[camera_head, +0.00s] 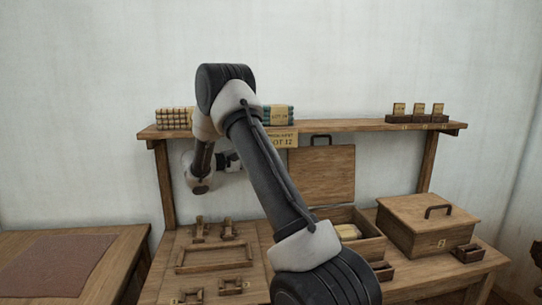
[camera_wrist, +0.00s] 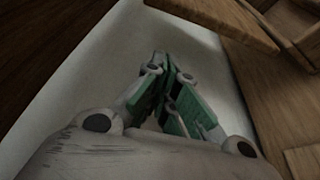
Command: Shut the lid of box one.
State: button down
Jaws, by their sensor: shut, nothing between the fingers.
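The open wooden box (camera_head: 370,248) stands on the bench at centre right, partly behind my arm. Its lid (camera_head: 328,172) stands raised at the back, roughly upright, with a dark handle (camera_head: 321,139) on its top edge. Something pale lies inside the box. Its number is not readable here. My gripper (camera_wrist: 162,75) is shut and empty in the wrist view, with green finger pads. I see no contact with the lid.
A closed box (camera_head: 430,222) with a handle and number tag stands right of the open one. A shelf (camera_head: 350,125) with bundles and small cards runs above. A shallow tray frame (camera_head: 214,257) and small wooden holders lie left. A side table (camera_head: 110,245) stands far left.

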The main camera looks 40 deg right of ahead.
jog(key=s+d, duration=0.4)
jog(key=d, duration=0.3)
jog(key=shift+d+r, duration=0.35)
jog(key=shift+s, duration=0.15)
dwell(0.4)
